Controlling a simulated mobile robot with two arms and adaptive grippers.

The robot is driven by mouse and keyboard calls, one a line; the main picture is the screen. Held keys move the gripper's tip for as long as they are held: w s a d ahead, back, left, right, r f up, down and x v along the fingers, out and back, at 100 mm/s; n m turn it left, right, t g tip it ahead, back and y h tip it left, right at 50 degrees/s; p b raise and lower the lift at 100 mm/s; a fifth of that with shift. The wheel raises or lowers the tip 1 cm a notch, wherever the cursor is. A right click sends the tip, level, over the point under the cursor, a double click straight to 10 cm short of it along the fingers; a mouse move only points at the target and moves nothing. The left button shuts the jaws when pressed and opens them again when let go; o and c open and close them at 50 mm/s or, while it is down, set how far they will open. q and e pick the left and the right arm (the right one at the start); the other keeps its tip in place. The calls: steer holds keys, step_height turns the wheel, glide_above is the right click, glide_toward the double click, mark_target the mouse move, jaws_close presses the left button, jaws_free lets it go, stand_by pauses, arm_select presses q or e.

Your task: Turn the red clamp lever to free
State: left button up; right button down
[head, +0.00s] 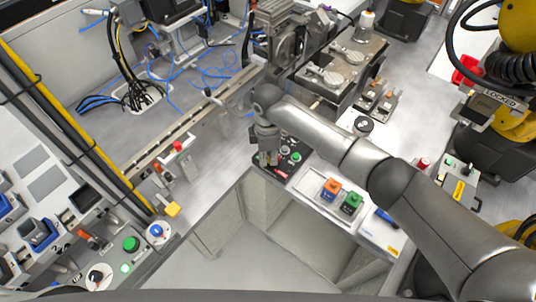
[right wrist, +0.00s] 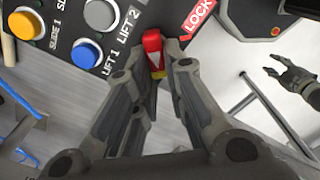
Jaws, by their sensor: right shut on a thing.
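My right gripper (head: 268,158) reaches down to a small dark control panel (head: 280,173) at the middle of the bench in the head view. The right wrist view shows the red clamp lever (right wrist: 153,42) between the fingertips of this gripper (right wrist: 158,62). The fingers are shut on the lever, one on each side. A yellow patch shows at the lever's lower end. A red LOCK label (right wrist: 198,16) is beside it. The lever's base is partly hidden by the fingers. In the head view the gripper hides the lever.
Close to the lever are blue (right wrist: 86,54), grey (right wrist: 100,14) and yellow (right wrist: 22,24) buttons. A dark jawed thing (right wrist: 297,76) is at the right, unclear. Orange (head: 331,189) and green (head: 351,202) blocks stand right of the gripper. The bench opening (head: 240,240) is clear.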

steer(key=c, duration=1.5)
jaws_free()
step_height(320, 180, up, 12)
steer(key=shift+r, duration=0.1)
